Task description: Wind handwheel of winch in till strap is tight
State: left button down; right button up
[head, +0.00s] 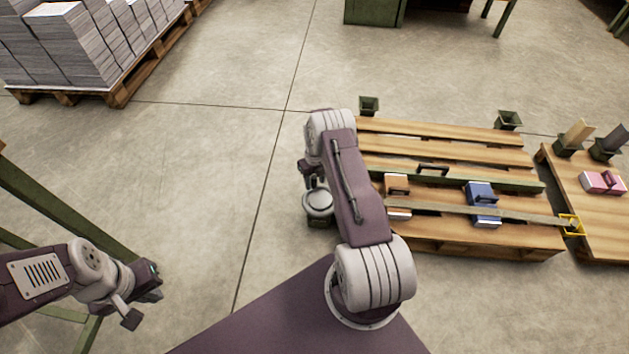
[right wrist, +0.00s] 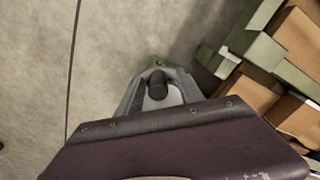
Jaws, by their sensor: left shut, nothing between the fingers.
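A pale grey round handwheel (head: 318,203) sits on a dark green winch base (head: 321,222) at the pallet's left end. The olive strap (head: 440,208) runs across the pallet, over an orange-brown block (head: 397,198) and a blue block (head: 482,204), to a yellow frame (head: 573,225). It looks nearly straight; its left end is hidden behind my right arm. In the right wrist view a grey part with a dark upright knob (right wrist: 157,84) shows beyond my purple housing. My left gripper (head: 144,300) is shut and empty, far left.
The wooden pallet (head: 450,138) has green posts and a green rail (head: 520,183). Paper stacks (head: 60,45) stand at upper left. The floor between is clear.

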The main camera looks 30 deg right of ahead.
jog(key=shift+r, duration=0.1)
notch_tip(320, 180, up, 9)
jog(key=p, duration=0.6)
